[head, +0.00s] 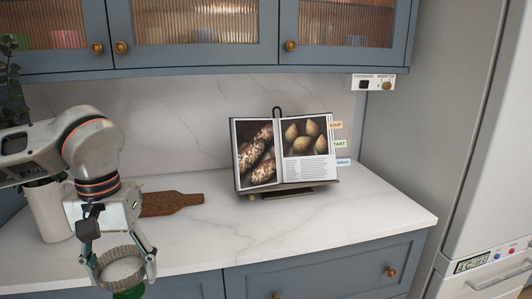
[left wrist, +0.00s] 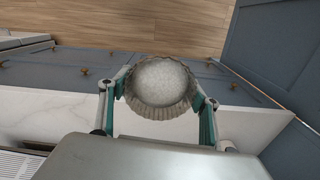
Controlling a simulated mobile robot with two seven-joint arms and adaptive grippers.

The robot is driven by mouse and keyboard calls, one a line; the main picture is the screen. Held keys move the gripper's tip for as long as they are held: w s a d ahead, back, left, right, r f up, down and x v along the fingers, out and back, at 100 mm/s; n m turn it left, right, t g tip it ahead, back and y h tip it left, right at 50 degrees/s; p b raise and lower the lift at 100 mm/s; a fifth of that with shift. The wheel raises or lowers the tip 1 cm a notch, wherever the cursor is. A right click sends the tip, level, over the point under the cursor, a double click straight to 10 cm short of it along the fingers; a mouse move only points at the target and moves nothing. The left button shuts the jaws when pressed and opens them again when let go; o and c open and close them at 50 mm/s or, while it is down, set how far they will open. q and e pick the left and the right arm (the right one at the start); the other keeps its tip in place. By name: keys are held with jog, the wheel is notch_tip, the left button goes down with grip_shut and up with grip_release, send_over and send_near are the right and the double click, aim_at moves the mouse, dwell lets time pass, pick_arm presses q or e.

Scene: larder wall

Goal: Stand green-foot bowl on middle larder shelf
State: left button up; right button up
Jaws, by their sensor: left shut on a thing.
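The green-foot bowl (head: 121,270) is round and grey-brown with a ribbed rim, a pale inside and a green foot. My left gripper (head: 122,272) is shut on it, with a finger on each side. The bowl is held at about the counter's front edge in the head view, its opening partly facing the camera. In the left wrist view the bowl (left wrist: 161,84) sits between the two fingers, with floor and cabinet fronts behind it. No middle larder shelf can be made out in either view. My right gripper is not in view.
An open cookbook (head: 284,152) stands on a holder on the marble counter (head: 345,222). A brown cutting board (head: 172,204) lies behind my left gripper, beside a pale pot (head: 47,212). Blue wall cabinets (head: 190,62) hang above. A fridge (head: 500,150) stands at right.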

pick_arm(q)
notch_tip(320, 180, down, 13)
jog(key=d+m, duration=0.1)
jog(key=shift+d+r+m, duration=0.2)
jog(key=shift+d+m, duration=0.1)
jog(key=shift+d, duration=0.1)
